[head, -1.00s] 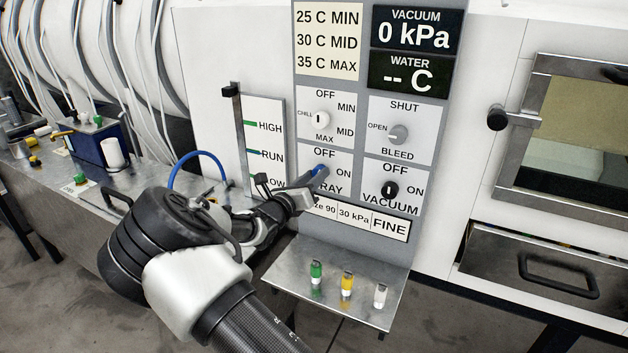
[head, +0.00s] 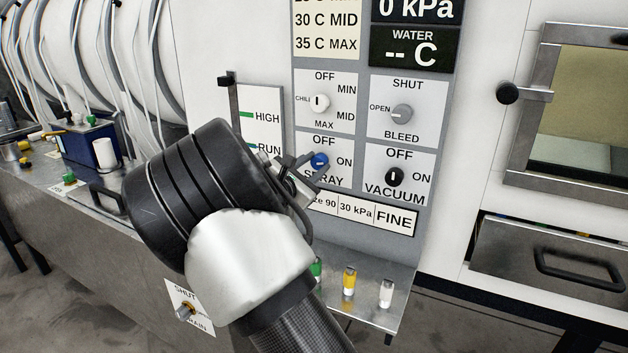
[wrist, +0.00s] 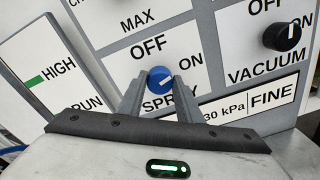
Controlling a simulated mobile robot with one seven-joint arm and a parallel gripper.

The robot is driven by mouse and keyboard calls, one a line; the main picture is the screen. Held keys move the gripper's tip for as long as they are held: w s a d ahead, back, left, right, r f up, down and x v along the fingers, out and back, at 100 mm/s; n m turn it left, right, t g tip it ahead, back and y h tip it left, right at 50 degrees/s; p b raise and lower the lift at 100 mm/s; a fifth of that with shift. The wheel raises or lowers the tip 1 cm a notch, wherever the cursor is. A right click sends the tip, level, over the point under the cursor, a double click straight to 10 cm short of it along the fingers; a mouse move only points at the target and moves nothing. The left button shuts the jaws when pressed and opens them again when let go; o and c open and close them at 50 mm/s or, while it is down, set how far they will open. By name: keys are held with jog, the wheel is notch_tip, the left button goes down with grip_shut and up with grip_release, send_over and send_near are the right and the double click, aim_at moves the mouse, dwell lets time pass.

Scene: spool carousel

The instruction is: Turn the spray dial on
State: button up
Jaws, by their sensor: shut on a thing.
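The spray dial is a round blue knob (head: 319,161) on a white panel marked OFF above, ON to the right and SPRAY below. It also shows in the wrist view (wrist: 160,80), where its white mark slants up and right, roughly toward ON. My gripper (wrist: 159,86) has one dark finger on each side of the knob and is shut on it. In the head view, my gripper (head: 311,169) reaches the knob from the lower left, and my forearm covers part of the panel's left side.
The black vacuum dial (head: 394,177) is close on the right, with the grey bleed dial (head: 401,113) above it. The white temperature dial (head: 320,103) is above the spray dial. A steel shelf below holds a yellow vial (head: 349,282) and a white vial (head: 386,293).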

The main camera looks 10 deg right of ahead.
jog(key=m+b, duration=0.2)
jog(key=b, duration=0.1)
jog(key=shift+f, duration=0.3)
jog(key=shift+r+m+b, duration=0.1)
jog(key=shift+m+b, duration=0.4)
jog(key=shift+b, duration=0.15)
jog(key=shift+r, duration=0.1)
jog(key=o, duration=1)
jog(key=shift+o, duration=0.2)
jog(key=shift+s, duration=0.1)
jog(key=p+v, duration=0.1)
jog(key=v, duration=1.6)
jog(key=shift+s+p, duration=0.25)
jog(key=shift+p, duration=0.15)
